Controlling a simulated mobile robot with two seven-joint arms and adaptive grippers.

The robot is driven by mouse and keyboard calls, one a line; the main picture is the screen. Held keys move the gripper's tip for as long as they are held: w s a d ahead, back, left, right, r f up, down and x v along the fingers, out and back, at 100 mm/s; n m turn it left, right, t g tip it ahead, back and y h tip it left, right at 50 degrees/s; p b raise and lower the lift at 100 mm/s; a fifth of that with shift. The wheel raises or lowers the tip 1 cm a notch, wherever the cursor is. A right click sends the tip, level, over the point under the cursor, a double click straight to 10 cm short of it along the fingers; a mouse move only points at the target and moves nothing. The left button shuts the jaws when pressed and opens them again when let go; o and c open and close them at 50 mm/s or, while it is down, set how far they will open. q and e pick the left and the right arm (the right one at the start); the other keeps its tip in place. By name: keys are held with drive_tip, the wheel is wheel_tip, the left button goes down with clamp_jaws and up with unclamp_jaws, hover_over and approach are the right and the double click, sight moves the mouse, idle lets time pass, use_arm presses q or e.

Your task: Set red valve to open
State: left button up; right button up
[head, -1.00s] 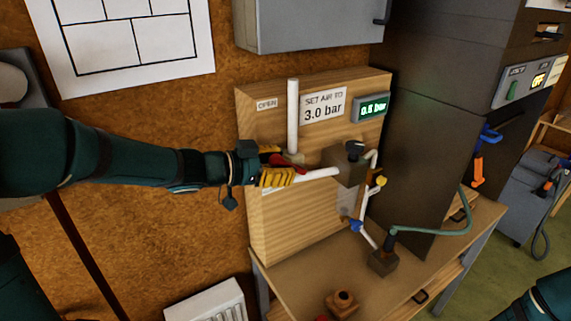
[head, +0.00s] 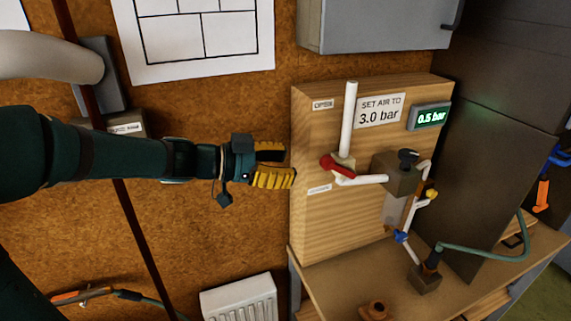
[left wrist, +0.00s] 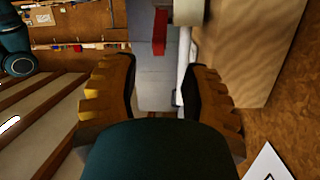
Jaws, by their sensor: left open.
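The red valve handle (head: 335,165) is on the wooden panel (head: 310,225), where an upright white pipe meets a sideways one. It points left and slightly up from its pivot, between the upper OPEN label (head: 322,104) and a lower label (head: 319,190) too small to read. My left gripper (head: 288,166) is open and empty, just left of the handle and apart from it. In the left wrist view the red handle (left wrist: 159,32) shows beyond the spread fingers (left wrist: 158,88). My right gripper is not in view.
A sign (head: 380,111) reads SET AIR TO 3.0 bar; the display (head: 430,117) beside it reads 0.5 bar. A regulator block with a black knob (head: 408,158), a yellow part (head: 431,194) and a blue valve (head: 401,237) stand right of the handle. A grey cabinet (head: 385,25) hangs above.

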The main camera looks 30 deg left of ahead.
use_arm(q)
drive_tip(key=shift+f, duration=0.1)
drive_tip(key=c, duration=0.5)
drive_tip(key=shift+f+m+b, duration=0.2)
drive_tip(key=shift+m+b, duration=0.2)
drive_tip(key=shift+b, duration=0.1)
clamp_jaws()
drive_tip(key=m+t+b, duration=0.3)
drive_tip(key=m+b, duration=0.7)
drive_tip(key=m, duration=0.4)
approach(340, 169)
wheel_tip(340, 169, down, 2)
drive_tip(key=s+a, duration=0.2)
wheel_tip(340, 169, down, 5)
drive_tip(key=s+m+t+b, duration=0.2)
drive_tip(key=m+t+b, duration=0.1)
drive_tip(key=m+b, duration=1)
drive_tip(key=w+d+r+m+p, duration=0.2)
drive_tip(key=w+d+r+p, duration=0.1)
drive_tip(key=w, duration=0.7)
drive_tip(key=shift+w+d+r+y, duration=0.25)
drive_tip(key=shift+d+r, duration=0.45)
drive_tip(key=shift+d, duration=0.55)
